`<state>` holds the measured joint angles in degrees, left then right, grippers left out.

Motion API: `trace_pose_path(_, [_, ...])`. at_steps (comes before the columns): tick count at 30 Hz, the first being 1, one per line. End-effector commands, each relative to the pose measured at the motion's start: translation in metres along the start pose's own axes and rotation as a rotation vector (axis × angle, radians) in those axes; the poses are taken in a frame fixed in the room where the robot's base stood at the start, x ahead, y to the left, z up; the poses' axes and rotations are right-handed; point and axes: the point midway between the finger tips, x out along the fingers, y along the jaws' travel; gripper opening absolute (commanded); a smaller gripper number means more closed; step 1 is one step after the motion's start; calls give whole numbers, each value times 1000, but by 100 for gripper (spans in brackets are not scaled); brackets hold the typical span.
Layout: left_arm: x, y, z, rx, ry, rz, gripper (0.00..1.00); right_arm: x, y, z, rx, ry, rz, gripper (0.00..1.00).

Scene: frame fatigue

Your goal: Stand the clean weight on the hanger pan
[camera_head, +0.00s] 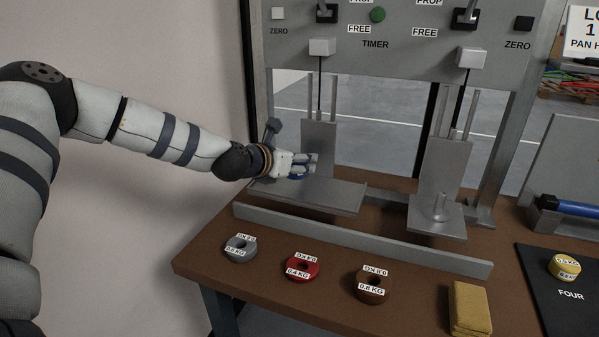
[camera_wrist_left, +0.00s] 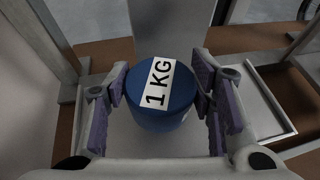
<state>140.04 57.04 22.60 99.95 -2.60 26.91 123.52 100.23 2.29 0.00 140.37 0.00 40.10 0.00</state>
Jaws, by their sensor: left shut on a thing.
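A blue weight labelled 1 KG (camera_wrist_left: 162,97) sits between the finger pads of my left gripper (camera_wrist_left: 165,105), which is shut on it. In the head view my left gripper (camera_head: 303,168) is over the left hanger pan (camera_head: 335,197), near its upright back plate, and only a sliver of blue shows below the fingers. I cannot tell whether the weight touches the pan. The right hanger pan (camera_head: 453,226) has a short peg standing on it. My right gripper is not in view.
A low grey rail (camera_head: 350,238) runs in front of the pans. Before it lie a grey weight (camera_head: 240,248), a red weight (camera_head: 302,267), a brown weight (camera_head: 371,286) and a yellow block (camera_head: 470,308). A yellow weight (camera_head: 564,266) is on the black mat (camera_head: 540,290) at right.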

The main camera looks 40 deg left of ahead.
Motion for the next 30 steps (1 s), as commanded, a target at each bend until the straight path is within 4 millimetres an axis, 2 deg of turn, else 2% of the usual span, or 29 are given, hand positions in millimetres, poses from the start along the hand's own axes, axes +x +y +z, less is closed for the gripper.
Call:
trace_pose_path(1, [9, 3, -4, 3, -3, 3, 0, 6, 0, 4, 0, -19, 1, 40])
trace_pose_path(6, [18, 3, -26, 1, -5, 3, 0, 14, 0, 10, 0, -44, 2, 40])
trace_pose_path(14, [17, 3, -24, 1, -15, 2, 0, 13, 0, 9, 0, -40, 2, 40])
trace_pose_path(20, [19, 3, -29, 1, -12, 2, 0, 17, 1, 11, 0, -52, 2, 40])
trace_pose_path(21, [19, 3, -32, 1, -7, 1, 56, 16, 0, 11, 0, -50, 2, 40])
trace_pose_path(23, [18, 3, -31, 1, -7, 1, 70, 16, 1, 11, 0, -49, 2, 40])
trace_pose_path(30, [18, 3, -31, 1, -7, 1, 70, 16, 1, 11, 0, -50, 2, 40])
